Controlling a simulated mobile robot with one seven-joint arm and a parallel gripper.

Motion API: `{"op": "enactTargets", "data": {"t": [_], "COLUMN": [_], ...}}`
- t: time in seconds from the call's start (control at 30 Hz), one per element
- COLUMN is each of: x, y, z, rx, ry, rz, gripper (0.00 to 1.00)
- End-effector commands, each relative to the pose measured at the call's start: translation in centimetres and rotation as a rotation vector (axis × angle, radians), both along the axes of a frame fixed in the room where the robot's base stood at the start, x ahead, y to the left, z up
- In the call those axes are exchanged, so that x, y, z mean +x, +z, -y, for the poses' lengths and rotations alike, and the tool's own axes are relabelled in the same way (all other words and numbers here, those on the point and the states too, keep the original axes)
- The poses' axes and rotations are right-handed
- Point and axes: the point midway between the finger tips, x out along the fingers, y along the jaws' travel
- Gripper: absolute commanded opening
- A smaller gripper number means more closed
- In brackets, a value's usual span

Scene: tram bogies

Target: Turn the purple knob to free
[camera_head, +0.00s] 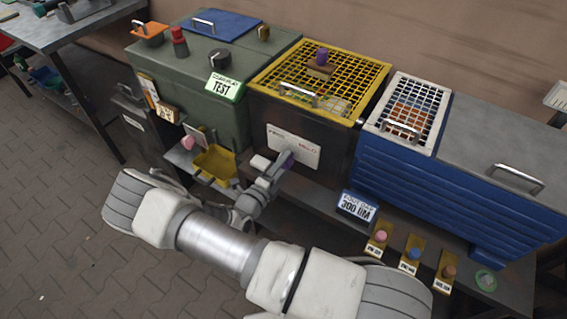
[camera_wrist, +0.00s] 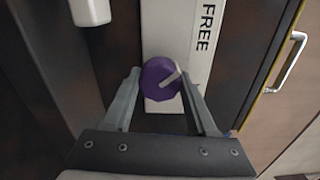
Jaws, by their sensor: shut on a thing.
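The purple knob (camera_wrist: 160,79) is on a white plate (camera_wrist: 169,32) marked FREE, and its pale pointer line slants up and right in the wrist view. In the head view the knob (camera_head: 286,161) shows partly behind my gripper (camera_head: 277,165), on the plate (camera_head: 300,151) with FREE at its left and a red word at its right. In the wrist view my gripper's fingers (camera_wrist: 164,84) stand one on each side of the knob, shut on it. The red word lies outside the wrist view.
A green cabinet (camera_head: 160,72) stands left, a blue ribbed cabinet (camera_head: 400,180) right. A yellow tray (camera_head: 214,176) sits left of my gripper. Several small knobs line the lower shelf.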

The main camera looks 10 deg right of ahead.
Motion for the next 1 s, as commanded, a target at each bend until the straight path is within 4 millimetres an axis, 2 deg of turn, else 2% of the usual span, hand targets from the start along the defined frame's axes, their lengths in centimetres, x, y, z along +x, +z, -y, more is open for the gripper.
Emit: {"op": "enactTargets", "data": {"t": [0.1, 0.13, 0.27, 0.3, 0.67, 0.87, 1.0], "x": [0.0, 0.0, 0.0, 0.0, -0.3, -2.7, -5.2], "y": [0.0, 0.0, 0.0, 0.0, 0.0, 0.1, 0.1], "z": [-0.1, -0.1, -0.1, -0.1, -0.5, -2.9, -5.4], "rx": [-0.002, -0.002, -0.001, -0.001, 0.001, 0.002, 0.001], "ry": [0.002, 0.003, 0.002, 0.002, 0.002, 0.004, 0.005], "rz": [-0.003, -0.003, -0.002, -0.002, -0.001, -0.002, -0.001], "gripper": [0.02, 0.61, 0.85, 0.88, 0.88, 0.88, 0.88]}}
